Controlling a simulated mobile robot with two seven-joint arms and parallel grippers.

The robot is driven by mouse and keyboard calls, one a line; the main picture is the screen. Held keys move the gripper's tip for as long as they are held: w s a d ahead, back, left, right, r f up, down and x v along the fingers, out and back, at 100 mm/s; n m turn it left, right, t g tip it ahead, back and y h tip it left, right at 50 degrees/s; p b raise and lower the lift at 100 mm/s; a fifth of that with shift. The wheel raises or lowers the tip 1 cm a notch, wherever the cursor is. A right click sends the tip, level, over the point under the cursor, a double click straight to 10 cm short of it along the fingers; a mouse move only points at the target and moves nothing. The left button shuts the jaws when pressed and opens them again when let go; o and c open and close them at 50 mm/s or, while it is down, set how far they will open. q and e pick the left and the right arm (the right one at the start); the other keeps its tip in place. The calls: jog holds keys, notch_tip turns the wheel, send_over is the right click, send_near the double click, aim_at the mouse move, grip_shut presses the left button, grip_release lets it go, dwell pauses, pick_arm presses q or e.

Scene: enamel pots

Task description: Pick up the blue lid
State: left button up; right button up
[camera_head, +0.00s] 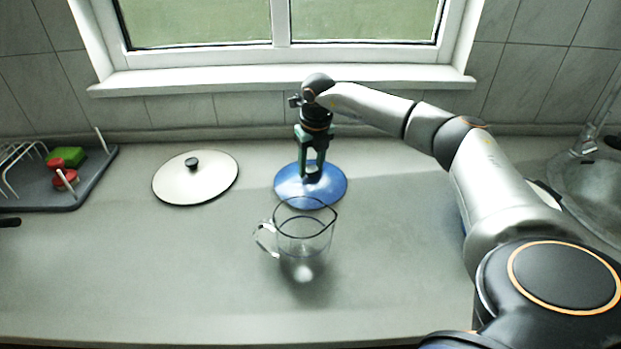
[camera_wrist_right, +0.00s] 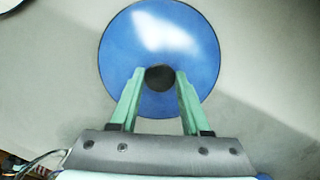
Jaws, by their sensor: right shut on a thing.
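The blue lid (camera_head: 331,186) is a round disc at the middle of the counter, under my right gripper. It also shows in the right wrist view (camera_wrist_right: 159,38), with a dark round knob (camera_wrist_right: 160,78) at its centre. My right gripper (camera_head: 312,172) points straight down with its green fingers on either side of the knob, shut on it. In the head view the fingers hide most of the knob. Whether the lid touches the counter, I cannot tell. My left gripper is not clearly in view.
A clear glass jug (camera_head: 305,240) stands just in front of the blue lid and overlaps its front edge in the head view. A white lid (camera_head: 195,180) with a black knob lies to the left. A dish rack (camera_head: 75,190) is at far left, a sink (camera_head: 590,185) at right.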

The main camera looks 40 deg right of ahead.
grip_shut()
